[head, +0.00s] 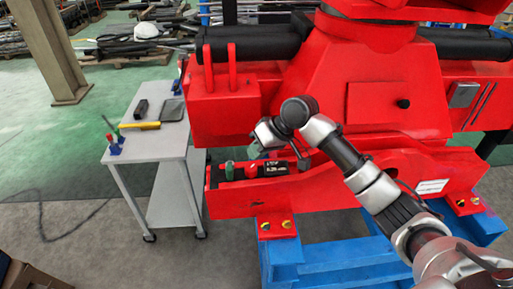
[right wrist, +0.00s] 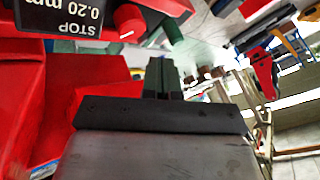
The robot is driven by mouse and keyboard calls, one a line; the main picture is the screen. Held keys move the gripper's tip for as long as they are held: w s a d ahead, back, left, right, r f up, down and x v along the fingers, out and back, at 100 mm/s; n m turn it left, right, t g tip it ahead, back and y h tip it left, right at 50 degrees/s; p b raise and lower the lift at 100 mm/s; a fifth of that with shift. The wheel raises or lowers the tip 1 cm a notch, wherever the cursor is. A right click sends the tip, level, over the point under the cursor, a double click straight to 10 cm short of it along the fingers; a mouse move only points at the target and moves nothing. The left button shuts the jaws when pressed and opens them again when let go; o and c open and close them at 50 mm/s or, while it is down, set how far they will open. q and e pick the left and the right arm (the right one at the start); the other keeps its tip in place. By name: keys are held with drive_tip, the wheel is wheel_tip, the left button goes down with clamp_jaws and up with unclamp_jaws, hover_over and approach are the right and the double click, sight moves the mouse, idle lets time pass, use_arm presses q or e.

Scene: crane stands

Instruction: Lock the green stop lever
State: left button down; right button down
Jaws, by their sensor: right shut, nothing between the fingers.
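The green stop lever (head: 229,174) stands upright at the left end of the black stop block on the red crane stand. It also shows as a dark green post (right wrist: 172,32) near the top of the right wrist view. A red knob (head: 252,172) sits beside it, also seen in the wrist view (right wrist: 129,22). A black label (right wrist: 75,17) reading "STOP 0.20 mm" is next to the knob. My right gripper (head: 255,151) is shut and empty, above and slightly right of the lever. Its fingers (right wrist: 161,76) appear apart from the lever. My left gripper is not in view.
The red crane stand (head: 333,187) rises close behind the gripper, on a blue frame (head: 310,255). A grey cart (head: 150,140) with a yellow-handled tool (head: 138,126) and small items stands to the left.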

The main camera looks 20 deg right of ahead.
sight(230, 166)
drive_tip(key=p+x, duration=0.1)
drive_tip(key=x, duration=0.5)
drive_tip(key=shift+w+a+f+p, duration=0.1)
drive_tip(key=shift+a+f+p, duration=0.15)
drive_tip(key=shift+f+p, duration=0.05)
drive_tip(key=shift+f, duration=0.1)
